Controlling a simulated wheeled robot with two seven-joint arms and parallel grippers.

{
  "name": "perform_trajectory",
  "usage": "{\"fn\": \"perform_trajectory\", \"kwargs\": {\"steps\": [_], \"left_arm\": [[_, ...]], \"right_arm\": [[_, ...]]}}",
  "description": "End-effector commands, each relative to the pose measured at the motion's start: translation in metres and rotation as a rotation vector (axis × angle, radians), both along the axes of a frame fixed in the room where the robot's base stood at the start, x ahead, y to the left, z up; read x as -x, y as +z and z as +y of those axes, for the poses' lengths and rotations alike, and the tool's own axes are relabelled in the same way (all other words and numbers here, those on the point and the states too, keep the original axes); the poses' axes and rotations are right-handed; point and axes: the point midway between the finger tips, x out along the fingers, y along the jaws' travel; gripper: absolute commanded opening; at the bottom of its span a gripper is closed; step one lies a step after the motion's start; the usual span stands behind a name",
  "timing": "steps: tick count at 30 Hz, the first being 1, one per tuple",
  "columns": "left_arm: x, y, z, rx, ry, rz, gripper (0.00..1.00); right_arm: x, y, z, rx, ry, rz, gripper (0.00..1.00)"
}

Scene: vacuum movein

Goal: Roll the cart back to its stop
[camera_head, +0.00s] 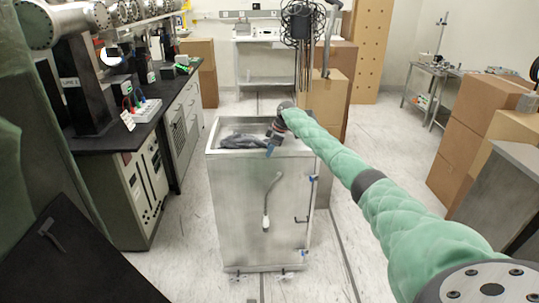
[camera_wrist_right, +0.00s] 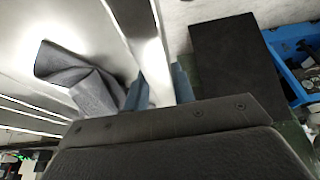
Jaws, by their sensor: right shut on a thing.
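The cart (camera_head: 240,220) is a tall, box-shaped metal cart with an open top, standing upright on the floor in the middle of the head view. Dark grey material (camera_head: 245,142) lies inside its top; grey folded cloth also shows in the wrist view (camera_wrist_right: 80,78). My right gripper (camera_head: 271,147) reaches over the cart's top right corner area. In the wrist view its blue fingertips (camera_wrist_right: 160,85) are on either side of the bright metal rim (camera_wrist_right: 152,60), shut on it. My left gripper is not in view. I cannot make out the stop.
A black-topped bench (camera_head: 130,130) with instruments runs along the left. Cardboard boxes (camera_head: 325,95) stand behind the cart, and more boxes (camera_head: 480,130) stand on the right. A dark line (camera_head: 345,255) runs along the floor right of the cart. The floor in front is partly clear.

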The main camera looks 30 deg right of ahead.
Motion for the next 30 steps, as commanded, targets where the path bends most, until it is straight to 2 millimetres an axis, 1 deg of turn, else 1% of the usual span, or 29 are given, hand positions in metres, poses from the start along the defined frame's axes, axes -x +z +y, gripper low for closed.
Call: {"fn": "perform_trajectory", "kwargs": {"steps": [4,13,14,15,17,26,30], "left_arm": [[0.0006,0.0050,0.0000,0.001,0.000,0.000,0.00],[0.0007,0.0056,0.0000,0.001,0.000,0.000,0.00],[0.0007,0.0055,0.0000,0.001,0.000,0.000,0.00],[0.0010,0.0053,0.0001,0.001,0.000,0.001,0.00],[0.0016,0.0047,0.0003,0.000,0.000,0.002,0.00],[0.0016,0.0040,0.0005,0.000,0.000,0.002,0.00],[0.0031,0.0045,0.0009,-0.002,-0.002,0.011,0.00]], "right_arm": [[-0.0024,0.0002,-0.0030,0.003,-0.004,-0.004,0.00],[-0.0035,0.0030,-0.0043,0.004,-0.005,-0.009,0.00],[-0.0037,0.0032,-0.0043,0.004,-0.006,-0.010,0.27],[-0.0036,0.0036,-0.0043,0.003,-0.005,-0.009,0.35],[-0.0034,0.0031,-0.0040,0.004,-0.005,-0.008,0.47],[-0.0026,0.0011,-0.0027,0.003,-0.003,-0.004,0.47],[-0.0014,0.0075,-0.0055,0.002,-0.002,-0.005,0.47]]}}
